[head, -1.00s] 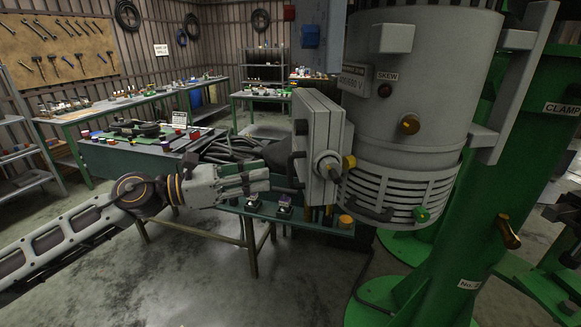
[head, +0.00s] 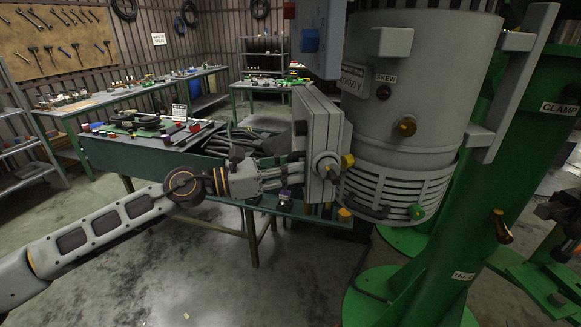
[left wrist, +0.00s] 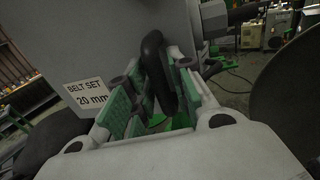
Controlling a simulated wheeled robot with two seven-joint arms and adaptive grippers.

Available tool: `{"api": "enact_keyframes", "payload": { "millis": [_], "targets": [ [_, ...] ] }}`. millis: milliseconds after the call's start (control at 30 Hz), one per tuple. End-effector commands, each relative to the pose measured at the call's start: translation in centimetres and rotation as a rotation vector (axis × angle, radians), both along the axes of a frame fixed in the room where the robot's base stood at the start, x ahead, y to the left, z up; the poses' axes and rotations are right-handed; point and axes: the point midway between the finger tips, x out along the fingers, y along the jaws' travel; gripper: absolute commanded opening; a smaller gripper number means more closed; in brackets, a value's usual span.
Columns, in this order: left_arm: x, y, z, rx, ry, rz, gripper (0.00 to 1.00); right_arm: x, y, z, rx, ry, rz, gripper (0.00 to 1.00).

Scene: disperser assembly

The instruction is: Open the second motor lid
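The grey motor (head: 410,110) is a large cylinder with a slotted lower band. A boxy grey housing with a lid-like plate (head: 312,135) stands on its left side; I take this plate as the motor lid. It looks shut. My left gripper (head: 292,177) reaches the lower left of the plate. In the left wrist view, its green-padded fingers (left wrist: 160,90) stand apart on both sides of a black bar handle (left wrist: 155,65). A gap seems to remain beside the handle. My right gripper is out of view.
A green column (head: 480,200) stands right of the motor. A "BELT SET 20 mm" label (left wrist: 87,95) shows in the wrist view. The floor at front left is clear.

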Motion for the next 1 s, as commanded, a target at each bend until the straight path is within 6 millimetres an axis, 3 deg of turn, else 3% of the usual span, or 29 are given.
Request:
{"api": "enact_keyframes", "payload": {
  "millis": [333,533,1000],
  "targets": [
    [0.05,-0.16,-0.07,0.0,0.0,0.0,0.23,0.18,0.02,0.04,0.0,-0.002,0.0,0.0],
    [0.05,-0.14,-0.07,0.001,0.0,0.0,0.0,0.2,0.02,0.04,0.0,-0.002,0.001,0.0],
    [0.07,-0.06,-0.12,0.001,0.001,-0.003,0.0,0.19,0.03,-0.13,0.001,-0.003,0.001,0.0]
  ]
}}
